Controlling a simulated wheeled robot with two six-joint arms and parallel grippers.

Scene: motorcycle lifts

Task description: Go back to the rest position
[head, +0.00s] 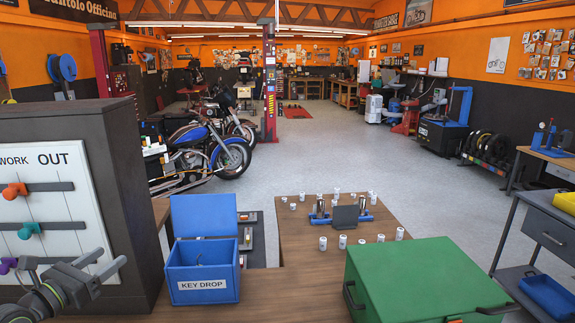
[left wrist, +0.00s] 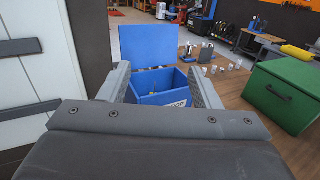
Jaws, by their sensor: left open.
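My left gripper (head: 112,259) is at the lower left of the head view, open and with nothing between its fingers. It is in front of the white board (head: 72,241) and to the left of the blue KEY DROP box (head: 203,287). In the left wrist view the two open fingers (left wrist: 157,82) frame the blue box (left wrist: 158,98), which lies beyond them. The box lid (head: 204,215) stands open. A small thin thing shows inside the box, too small to name. My right gripper is not in view.
The dark cabinet (head: 122,190) carries the board, with orange (head: 14,191), teal (head: 28,230) and purple (head: 8,265) pieces on its bars. A green case (head: 425,280) stands on the wooden counter (head: 290,300). Several white cylinders stand farther back. Motorcycles and open floor (head: 330,150) lie beyond.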

